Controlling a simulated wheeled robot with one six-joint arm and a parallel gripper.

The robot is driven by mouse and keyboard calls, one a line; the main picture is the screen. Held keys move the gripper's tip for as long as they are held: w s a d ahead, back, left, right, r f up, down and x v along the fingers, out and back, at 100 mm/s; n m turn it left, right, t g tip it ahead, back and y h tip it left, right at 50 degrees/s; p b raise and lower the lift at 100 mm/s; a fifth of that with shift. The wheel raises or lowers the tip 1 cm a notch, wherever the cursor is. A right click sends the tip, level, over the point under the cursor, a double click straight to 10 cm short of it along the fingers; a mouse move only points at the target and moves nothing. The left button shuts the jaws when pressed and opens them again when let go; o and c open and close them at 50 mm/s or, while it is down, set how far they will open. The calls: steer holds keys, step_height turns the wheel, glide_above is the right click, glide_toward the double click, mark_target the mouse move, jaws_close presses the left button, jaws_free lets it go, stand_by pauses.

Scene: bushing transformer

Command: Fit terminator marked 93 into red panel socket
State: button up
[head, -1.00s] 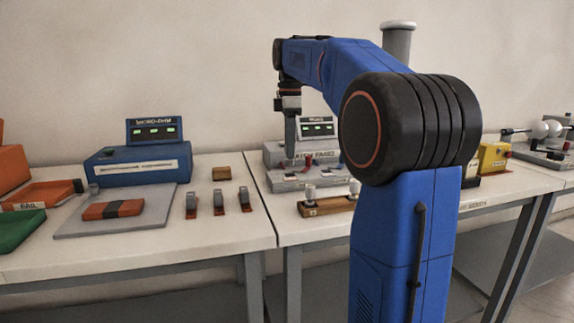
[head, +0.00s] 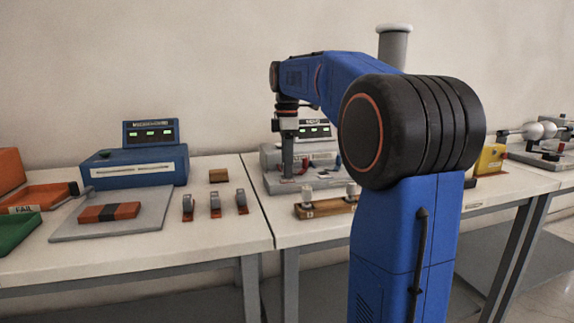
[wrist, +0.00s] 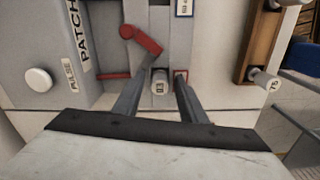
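My gripper (wrist: 165,82) points down at the grey patch fixture (wrist: 213,50), with its two fingers spread. A small pale terminator (wrist: 159,88) stands between them, nearer the left finger, with a visible gap to the right finger. Its number is small and may read 93. Whether its lower end sits in a socket is hidden. A red-edged spot (wrist: 181,74) shows by the right fingertip, and a red lever (wrist: 140,40) lies just beyond. In the head view my gripper (head: 287,172) is low over the fixture (head: 320,180).
A wooden rack (wrist: 262,42) on the right holds pale terminators, one marked 75 (wrist: 265,80). A white knob (wrist: 38,80) is on the panel at left. In the head view, a blue tester (head: 135,165) and a grey plate (head: 80,226) occupy the left table.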

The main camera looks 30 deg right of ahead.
step_height(320, 180, up, 12)
steer(key=shift+r, duration=0.15)
stand_by(0.7)
stand_by(0.5)
